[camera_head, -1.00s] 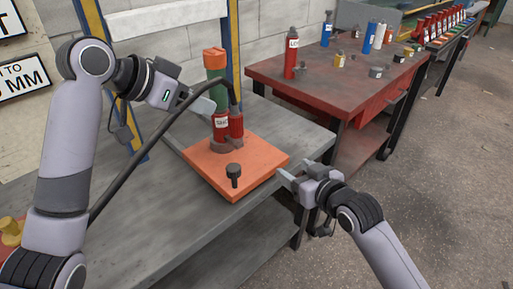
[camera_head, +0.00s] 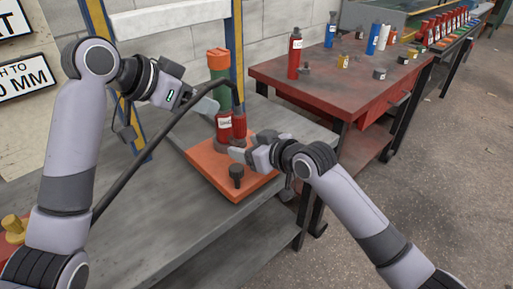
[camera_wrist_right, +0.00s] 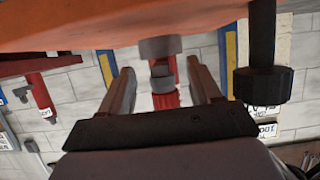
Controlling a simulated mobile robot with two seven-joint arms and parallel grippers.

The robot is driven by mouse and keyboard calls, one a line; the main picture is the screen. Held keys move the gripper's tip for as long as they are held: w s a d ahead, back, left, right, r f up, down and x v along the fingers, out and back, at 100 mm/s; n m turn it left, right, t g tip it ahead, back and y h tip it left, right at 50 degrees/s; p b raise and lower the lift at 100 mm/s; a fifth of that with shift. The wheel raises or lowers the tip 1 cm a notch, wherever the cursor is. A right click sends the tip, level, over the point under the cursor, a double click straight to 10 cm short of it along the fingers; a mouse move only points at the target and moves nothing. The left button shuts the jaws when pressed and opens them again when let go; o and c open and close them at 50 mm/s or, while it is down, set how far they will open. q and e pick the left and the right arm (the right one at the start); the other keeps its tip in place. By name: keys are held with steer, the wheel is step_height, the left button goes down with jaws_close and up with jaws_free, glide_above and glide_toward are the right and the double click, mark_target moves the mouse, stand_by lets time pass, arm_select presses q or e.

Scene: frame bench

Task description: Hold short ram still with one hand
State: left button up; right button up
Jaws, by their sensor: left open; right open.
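The short ram (camera_head: 224,127) is a red cylinder with a white label, upright on an orange plate (camera_head: 214,168). A green piece (camera_head: 218,88) with an orange cap (camera_head: 217,59) stands above it. My left gripper (camera_head: 208,106) is open beside the upper part of the ram, with one finger showing; I cannot tell if it touches. My right gripper (camera_head: 244,149) is open low over the plate, in front of the ram's base. In the right wrist view its fingers (camera_wrist_right: 162,88) are spread, with a red cylinder and grey collar (camera_wrist_right: 160,47) beyond and between them.
A black knob (camera_head: 236,173) stands on the plate's front. Blue and yellow posts (camera_head: 237,50) rise behind. A red table (camera_head: 340,84) holds several bottles.

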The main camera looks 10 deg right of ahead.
mark_target(244, 146)
steer(key=shift+x, duration=1.55)
jaws_close()
